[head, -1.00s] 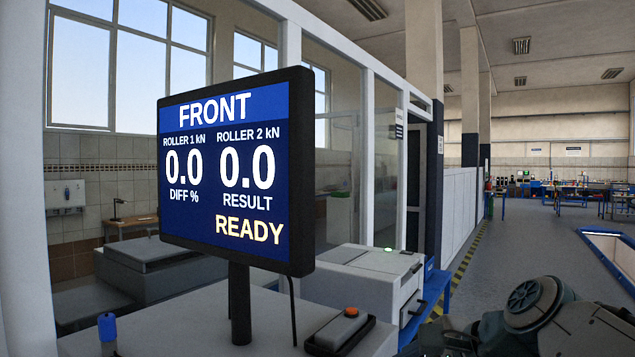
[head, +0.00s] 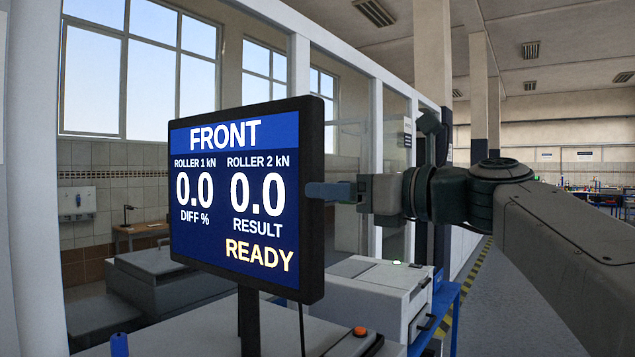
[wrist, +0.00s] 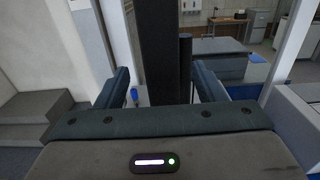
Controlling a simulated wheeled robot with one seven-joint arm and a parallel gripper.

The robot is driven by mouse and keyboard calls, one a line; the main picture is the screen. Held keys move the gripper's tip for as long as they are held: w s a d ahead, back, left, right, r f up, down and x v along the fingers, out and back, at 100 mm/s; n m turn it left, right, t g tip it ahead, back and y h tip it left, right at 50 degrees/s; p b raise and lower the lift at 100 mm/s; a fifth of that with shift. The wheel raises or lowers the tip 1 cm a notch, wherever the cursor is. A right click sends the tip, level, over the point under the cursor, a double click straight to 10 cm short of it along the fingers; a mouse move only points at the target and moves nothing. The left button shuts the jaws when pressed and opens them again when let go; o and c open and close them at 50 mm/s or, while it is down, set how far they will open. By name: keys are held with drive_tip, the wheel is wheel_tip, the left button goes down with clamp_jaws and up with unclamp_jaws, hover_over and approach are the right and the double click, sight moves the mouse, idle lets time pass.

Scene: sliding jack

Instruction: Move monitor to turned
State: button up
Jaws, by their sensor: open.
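The monitor (head: 240,200) is a dark-framed screen on a dark post (head: 248,315), with a blue display reading FRONT, 0.0 and READY. Its screen faces toward me, angled a little left. My gripper (head: 322,190) is at the monitor's right edge, about mid-height, with a finger overlapping the frame in the head view. In the wrist view the dark edge of the monitor (wrist: 162,50) stands upright between the two spread fingers of my gripper (wrist: 163,85). There is a visible gap to the fingers on both sides. The far finger is hidden in the head view.
A grey-white machine (head: 375,295) stands on a blue stand behind the monitor, below my arm. A dark tray with an orange button (head: 359,331) and a blue bottle (head: 119,345) are near the monitor's base. A glazed partition runs behind. Open floor lies at right.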

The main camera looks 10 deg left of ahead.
sight(299, 188)
drive_tip(key=p+x, duration=0.1)
drive_tip(key=x, duration=0.6)
drive_tip(key=shift+w+a+p, duration=0.15)
drive_tip(key=shift+a+p, duration=0.15)
clamp_jaws()
drive_tip(key=shift+d, duration=0.1)
drive_tip(key=shift+w+d, duration=0.35)
drive_tip(key=shift+w, duration=0.05)
